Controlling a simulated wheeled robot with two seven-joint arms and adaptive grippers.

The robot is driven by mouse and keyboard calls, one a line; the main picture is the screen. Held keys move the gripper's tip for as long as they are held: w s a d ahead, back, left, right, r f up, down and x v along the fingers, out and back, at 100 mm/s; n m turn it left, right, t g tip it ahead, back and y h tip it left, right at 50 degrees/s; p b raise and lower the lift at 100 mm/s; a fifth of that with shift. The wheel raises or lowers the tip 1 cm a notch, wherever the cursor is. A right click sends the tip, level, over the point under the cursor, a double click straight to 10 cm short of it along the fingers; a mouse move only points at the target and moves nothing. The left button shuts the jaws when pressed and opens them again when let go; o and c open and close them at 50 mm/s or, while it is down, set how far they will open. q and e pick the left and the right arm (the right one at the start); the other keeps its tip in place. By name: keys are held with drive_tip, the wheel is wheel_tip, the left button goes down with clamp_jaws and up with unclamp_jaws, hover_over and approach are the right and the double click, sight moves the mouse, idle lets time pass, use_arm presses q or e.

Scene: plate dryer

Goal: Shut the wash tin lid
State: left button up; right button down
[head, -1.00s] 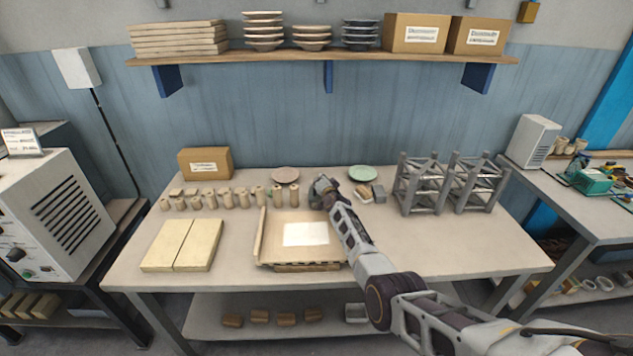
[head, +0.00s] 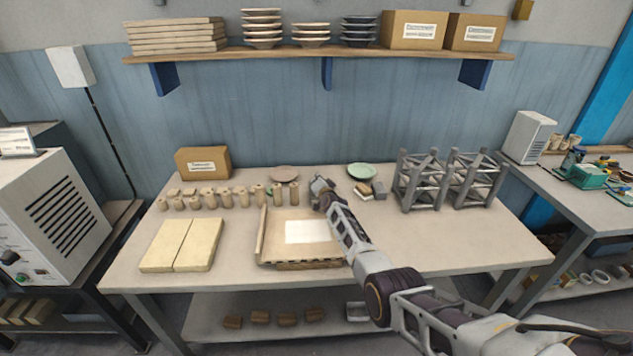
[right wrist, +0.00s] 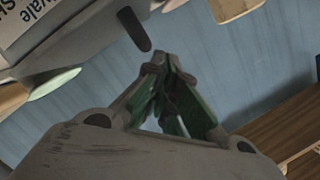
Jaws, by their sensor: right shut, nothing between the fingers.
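My right gripper (head: 317,184) is above the back middle of the table, between the brown plate and the green plate. It is shut and empty; its green-padded fingertips (right wrist: 160,62) meet in the right wrist view. No wash tin or lid shows clearly enough to name with certainty. A small pale box with a brown top (head: 362,191) and a grey block (head: 379,189) lie right of the gripper. In the right wrist view, a pale surface with printed letters (right wrist: 30,22) and a dark rounded peg (right wrist: 134,29) are close to the fingers. My left gripper is out of view.
An open tray (head: 263,235) with a white sheet sits under my right arm. Several clay cylinders (head: 225,196), the brown plate (head: 284,173) and the green plate (head: 361,171) stand behind. Grey lattice frames (head: 425,182) stand right. The right front of the table is clear.

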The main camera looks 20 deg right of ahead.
drive_tip(key=shift+r, duration=0.1)
drive_tip(key=s+a+r+p, duration=0.1)
drive_tip(key=s+r+p, duration=0.5)
drive_tip(key=s, duration=0.3)
drive_tip(key=shift+s+a+r, duration=0.15)
drive_tip(key=shift+s, duration=0.1)
idle(1.5)
idle(0.7)
